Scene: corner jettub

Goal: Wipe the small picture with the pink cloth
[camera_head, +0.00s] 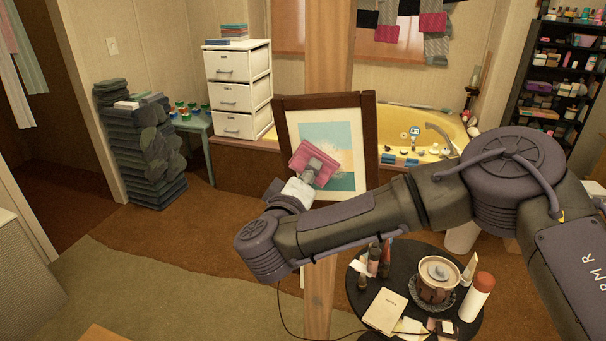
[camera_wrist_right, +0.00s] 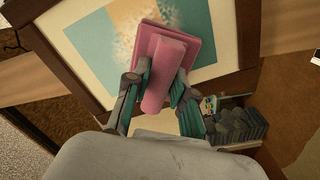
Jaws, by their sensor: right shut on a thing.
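The small picture (camera_head: 345,133) hangs in a dark wooden frame on a wooden post in the middle of the head view. It has a white mat around a blue, yellow and orange print. My right gripper (camera_head: 313,172) is in front of its lower left part. It is shut on the pink cloth (camera_head: 301,154), which looks like a flat pad with a raised grip. In the right wrist view the pink cloth (camera_wrist_right: 168,58) lies over the print, between the two fingers of the gripper (camera_wrist_right: 160,92). I cannot tell whether it touches the picture. My left gripper is not in view.
A yellow tub (camera_head: 398,119) is behind the picture. White drawers (camera_head: 238,92) and a stack of dark towels (camera_head: 142,150) stand at the left.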

